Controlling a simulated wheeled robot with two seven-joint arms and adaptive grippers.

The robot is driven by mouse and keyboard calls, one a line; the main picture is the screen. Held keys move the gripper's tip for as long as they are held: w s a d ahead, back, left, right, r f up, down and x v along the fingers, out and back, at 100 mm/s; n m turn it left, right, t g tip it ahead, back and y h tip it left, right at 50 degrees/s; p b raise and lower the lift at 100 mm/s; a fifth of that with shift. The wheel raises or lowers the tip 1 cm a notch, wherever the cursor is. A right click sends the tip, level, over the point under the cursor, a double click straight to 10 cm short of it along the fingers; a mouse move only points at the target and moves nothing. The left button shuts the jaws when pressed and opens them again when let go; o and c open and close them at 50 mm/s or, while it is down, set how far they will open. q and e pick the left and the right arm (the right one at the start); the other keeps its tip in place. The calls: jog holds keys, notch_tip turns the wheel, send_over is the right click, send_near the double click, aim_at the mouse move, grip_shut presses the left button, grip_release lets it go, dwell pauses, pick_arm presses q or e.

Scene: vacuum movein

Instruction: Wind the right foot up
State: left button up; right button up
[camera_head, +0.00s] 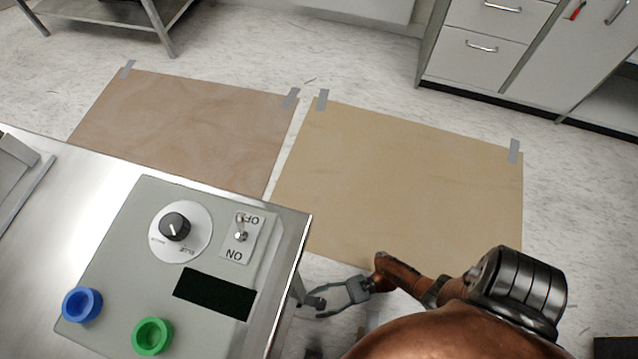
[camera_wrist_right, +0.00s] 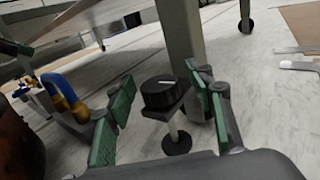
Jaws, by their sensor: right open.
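In the right wrist view a levelling foot shows under a grey metal leg (camera_wrist_right: 182,35): a black knob (camera_wrist_right: 160,92), a thin metal stem and a round black pad (camera_wrist_right: 177,143) near the floor. My right gripper (camera_head: 318,300) is low beside the right edge of the steel table in the head view. In the wrist view its green-padded fingers are open, one on each side of the black knob. I cannot tell whether either pad touches it. The foot is hidden in the head view. My left gripper is not in view.
The steel table (camera_head: 297,222) carries a grey control box (camera_head: 125,235) with a dial, a switch, and blue and green buttons. Brown (camera_head: 190,125) and tan (camera_head: 400,175) sheets are taped to the floor. Blue hose and brass fittings (camera_wrist_right: 62,92) show left of the foot.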

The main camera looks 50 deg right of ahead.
jog(key=v, duration=1.1)
jog(key=shift+s+d, duration=0.2)
jog(key=shift+d, duration=0.05)
